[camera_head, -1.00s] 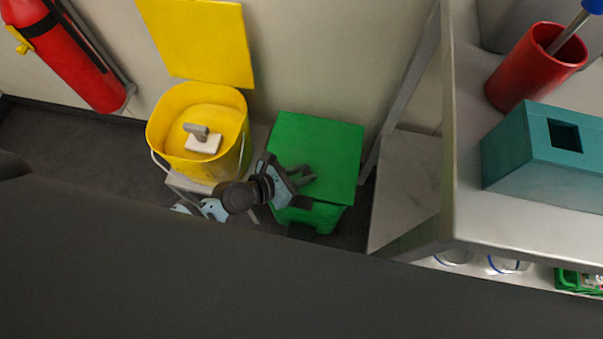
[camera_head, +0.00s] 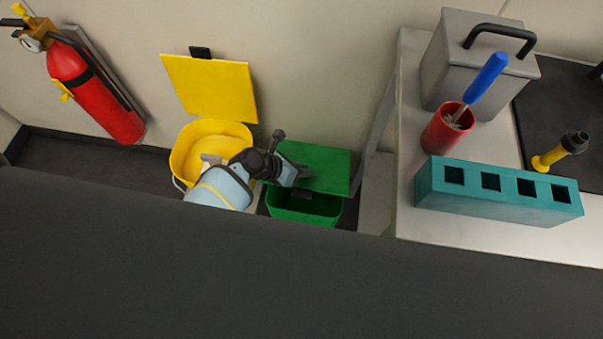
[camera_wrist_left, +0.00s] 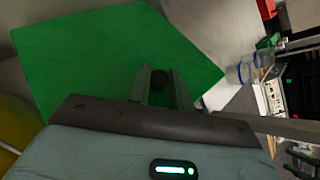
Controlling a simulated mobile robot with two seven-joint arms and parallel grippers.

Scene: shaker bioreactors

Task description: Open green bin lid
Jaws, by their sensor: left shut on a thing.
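The green bin (camera_head: 318,220) stands on the floor against the wall, right of the yellow bin. Its green lid (camera_head: 330,158) is partly raised, tilted up at the front, and the dark inside shows below it. In the left wrist view the lid (camera_wrist_left: 95,55) fills much of the picture. My left gripper (camera_head: 303,173) reaches in from the left and is shut on the lid near its front edge. Its fingers (camera_wrist_left: 160,88) also show in the wrist view, with a dark round part between them. My right gripper is not in view.
A yellow bin (camera_head: 185,160) with its lid (camera_head: 212,88) up stands close on the left. A fire extinguisher (camera_head: 95,92) hangs on the wall. A bench (camera_head: 412,110) on the right carries a teal rack (camera_head: 500,197), a red cup (camera_head: 441,133) and a grey box (camera_head: 455,80).

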